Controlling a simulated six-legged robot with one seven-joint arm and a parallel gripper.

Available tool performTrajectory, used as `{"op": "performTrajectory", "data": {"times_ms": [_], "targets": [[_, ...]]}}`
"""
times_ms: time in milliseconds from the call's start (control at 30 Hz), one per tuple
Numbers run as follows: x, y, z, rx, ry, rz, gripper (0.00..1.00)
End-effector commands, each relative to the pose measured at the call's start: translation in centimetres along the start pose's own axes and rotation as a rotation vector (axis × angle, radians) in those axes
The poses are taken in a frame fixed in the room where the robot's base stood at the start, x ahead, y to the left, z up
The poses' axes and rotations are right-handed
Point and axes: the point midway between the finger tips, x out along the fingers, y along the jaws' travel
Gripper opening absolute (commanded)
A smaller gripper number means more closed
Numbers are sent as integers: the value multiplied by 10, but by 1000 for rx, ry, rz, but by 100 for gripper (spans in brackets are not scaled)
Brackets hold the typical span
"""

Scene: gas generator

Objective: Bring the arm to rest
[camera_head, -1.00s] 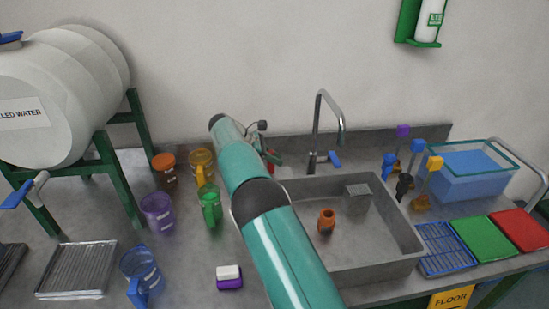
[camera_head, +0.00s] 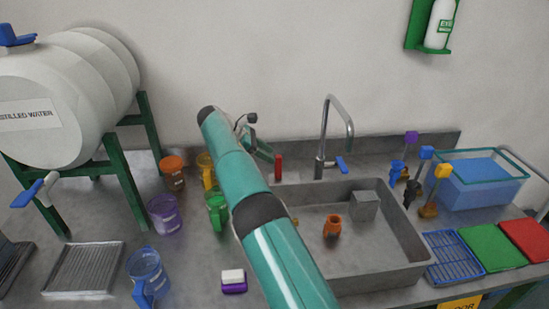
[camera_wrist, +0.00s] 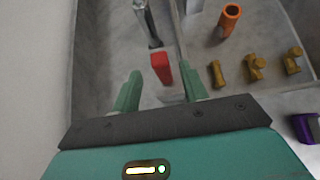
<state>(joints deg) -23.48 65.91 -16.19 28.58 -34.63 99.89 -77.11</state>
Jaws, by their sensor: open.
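My teal arm reaches from the bottom of the head view toward the back wall, left of the sink. My gripper (camera_head: 264,152) is partly hidden behind the arm there, above the back of the counter. In the wrist view my gripper (camera_wrist: 160,86) has two green fingers spread apart with nothing clasped between them. A red block-like piece (camera_wrist: 161,68) shows beyond the gap between the fingertips. A red piece (camera_head: 278,167) also shows beside the gripper in the head view.
The sink (camera_head: 385,262) holds an orange cup (camera_head: 332,225) and a grey block (camera_head: 364,206). A tap (camera_head: 322,140) stands behind it. Mugs, including a green one (camera_head: 217,212), stand left of the arm. A white tank (camera_head: 70,95) is at far left.

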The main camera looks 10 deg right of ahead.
Motion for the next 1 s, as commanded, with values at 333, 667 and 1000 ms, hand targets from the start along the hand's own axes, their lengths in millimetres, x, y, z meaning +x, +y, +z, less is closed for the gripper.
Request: {"op": "performTrajectory", "data": {"times_ms": [333, 667, 1000], "targets": [[-10, 0, 0, -1, 1, 1, 44], [-10, -3, 25, 57, 43, -2, 44], [-10, -43, 117, 341, 260, -22, 44]]}}
